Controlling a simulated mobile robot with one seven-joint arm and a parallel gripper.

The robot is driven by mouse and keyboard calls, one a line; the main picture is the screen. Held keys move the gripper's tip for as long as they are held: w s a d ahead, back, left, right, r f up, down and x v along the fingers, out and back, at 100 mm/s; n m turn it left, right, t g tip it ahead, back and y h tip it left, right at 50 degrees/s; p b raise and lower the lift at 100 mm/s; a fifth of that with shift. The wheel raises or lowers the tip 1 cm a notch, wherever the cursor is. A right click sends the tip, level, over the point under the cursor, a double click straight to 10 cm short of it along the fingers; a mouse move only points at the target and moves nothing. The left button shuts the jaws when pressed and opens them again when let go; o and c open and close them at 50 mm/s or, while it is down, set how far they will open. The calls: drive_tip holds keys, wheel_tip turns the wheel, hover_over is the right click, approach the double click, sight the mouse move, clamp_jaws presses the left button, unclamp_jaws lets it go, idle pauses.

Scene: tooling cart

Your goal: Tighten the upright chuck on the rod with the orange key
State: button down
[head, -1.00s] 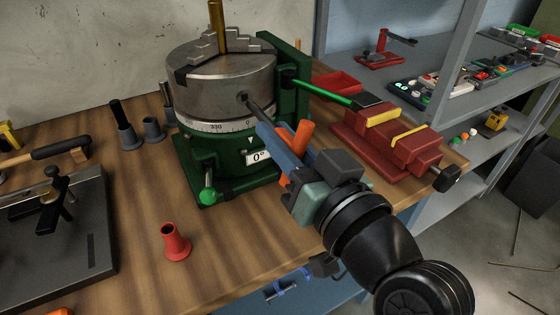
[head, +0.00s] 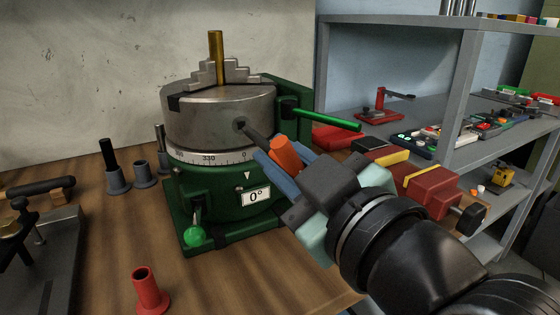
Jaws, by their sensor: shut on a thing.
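The upright chuck (head: 218,115) is a grey steel cylinder with stepped jaws on top, on a green rotary base (head: 222,185) marked 0°. A brass-coloured rod (head: 216,55) stands upright between the jaws. My gripper (head: 278,165) is shut on the orange key (head: 285,152), at the chuck's front right. The key's dark shaft points up and left to the socket in the chuck's side. Its tip meets the socket; how deep it sits I cannot tell. The blue fingers hide part of the orange handle.
A green-handled lever (head: 325,119) sticks out right of the chuck. A red vise (head: 430,190) lies behind my arm. A red holder (head: 149,291) stands on the bench at front left; grey holders (head: 146,174) stand left of the base. Shelves (head: 440,95) stand at right.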

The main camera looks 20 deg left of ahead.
drive_tip(key=shift+w+a, duration=0.1)
drive_tip(key=shift+a, duration=0.05)
drive_tip(key=shift+w+a, duration=0.2)
drive_tip(key=shift+a, duration=0.05)
drive_tip(key=shift+w+a, duration=0.1)
idle(0.7)
drive_tip(key=shift+w+a, duration=0.4)
drive_tip(key=shift+a, duration=0.1)
idle(0.5)
